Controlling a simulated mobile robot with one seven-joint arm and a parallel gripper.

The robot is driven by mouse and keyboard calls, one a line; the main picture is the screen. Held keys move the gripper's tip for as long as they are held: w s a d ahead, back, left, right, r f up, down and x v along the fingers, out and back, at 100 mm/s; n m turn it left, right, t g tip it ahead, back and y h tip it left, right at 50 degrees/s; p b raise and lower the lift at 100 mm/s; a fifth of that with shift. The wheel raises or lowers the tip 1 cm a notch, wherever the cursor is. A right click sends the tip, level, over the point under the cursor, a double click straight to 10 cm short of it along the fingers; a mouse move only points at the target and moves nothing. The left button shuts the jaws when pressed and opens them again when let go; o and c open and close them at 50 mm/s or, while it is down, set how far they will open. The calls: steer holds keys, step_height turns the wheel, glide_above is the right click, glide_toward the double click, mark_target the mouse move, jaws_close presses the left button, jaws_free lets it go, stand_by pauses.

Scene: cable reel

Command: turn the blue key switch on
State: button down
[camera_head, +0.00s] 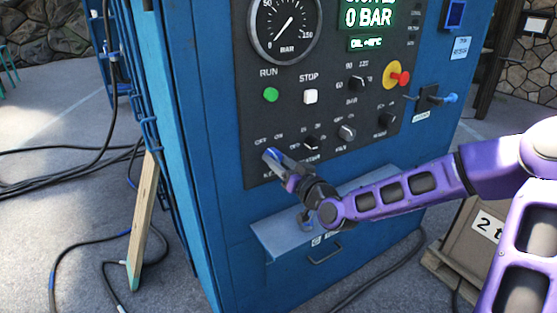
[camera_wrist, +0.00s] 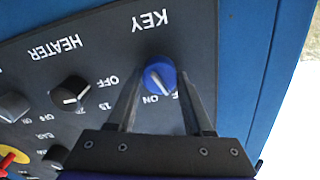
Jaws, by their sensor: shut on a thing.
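The blue key switch (camera_wrist: 160,76) is a round blue knob with a white line, on the dark control panel (camera_wrist: 40,62) beside the word KEY. In the wrist view its line slants, with the lower end between the ON label and a partly covered label ending in F. My gripper (camera_wrist: 158,103) has one finger on each side of the knob and is shut on it. In the head view the gripper (camera_head: 284,167) reaches the panel's lower left corner and hides most of the switch. Which label the line marks is unclear.
The heater knob (camera_wrist: 71,94) sits beside the key switch. The head view shows more knobs, a green RUN button (camera_head: 270,95), a white STOP button (camera_head: 310,96) and a red emergency button (camera_head: 400,78). A blue shelf (camera_head: 275,240) juts out below the panel.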

steer(key=m+p, duration=0.1)
steer(key=m, duration=0.4)
steer(key=shift+r, duration=0.1)
steer(key=shift+m+p, duration=0.6)
steer(key=shift+m, duration=1.9)
steer(key=shift+c, duration=1.5)
jaws_free()
